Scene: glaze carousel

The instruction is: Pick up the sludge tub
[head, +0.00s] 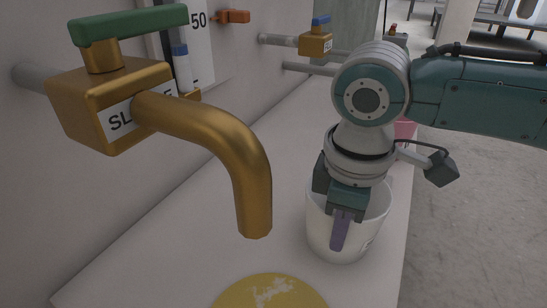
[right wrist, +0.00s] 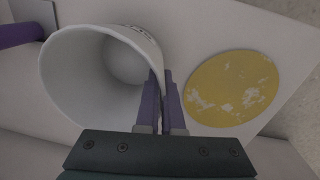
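A white tub (head: 324,232) stands on the pale ledge behind and right of the tap's spout. Its dark side marking is only partly visible. It also shows in the right wrist view (right wrist: 75,75), open-mouthed and with no contents that I can make out. My right gripper (head: 340,235) reaches down at the tub's near side. In the right wrist view its two purple fingers (right wrist: 162,105) are close together with the tub's wall pinched between them, one inside and one outside. I cannot tell any gap under the tub. My left gripper is in neither view.
A brass tap (head: 215,130) with a green handle and a partly hidden label overhangs the ledge (head: 175,250). A worn yellow disc (head: 268,292) lies on the ledge in front. Another tap (head: 316,44) with a blue handle is farther back. A reddish object (head: 405,130) is partly hidden behind my arm.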

